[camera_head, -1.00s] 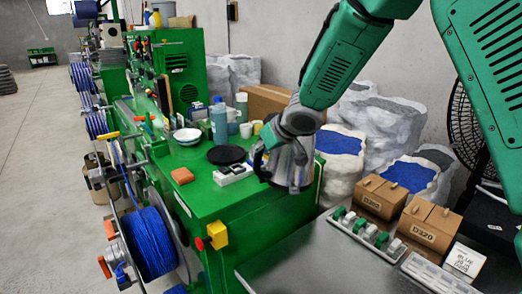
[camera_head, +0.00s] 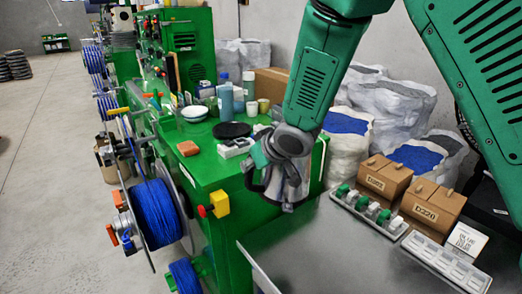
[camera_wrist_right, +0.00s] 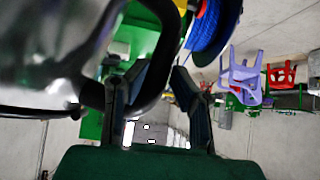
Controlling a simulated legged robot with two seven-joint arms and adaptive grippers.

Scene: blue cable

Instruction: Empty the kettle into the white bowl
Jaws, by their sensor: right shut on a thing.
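The metal kettle (camera_head: 290,186) hangs below my right gripper (camera_head: 266,158), over the right end of the green bench in the head view. My right gripper is shut on the kettle's black handle. In the right wrist view the kettle's shiny body (camera_wrist_right: 45,55) fills the left, and the handle passes between the fingers (camera_wrist_right: 160,108). The white bowl (camera_head: 194,114) stands farther back on the bench, left of the kettle and apart from it. The bowl's inside and the kettle's contents cannot be made out. My left gripper is not in view.
Blue bottles (camera_head: 225,102), a black disc (camera_head: 232,130), a white socket strip (camera_head: 236,148) and an orange-brown block (camera_head: 188,148) are on the bench. A grey metal table (camera_head: 340,250) is in front, with cardboard boxes (camera_head: 432,205) at its right.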

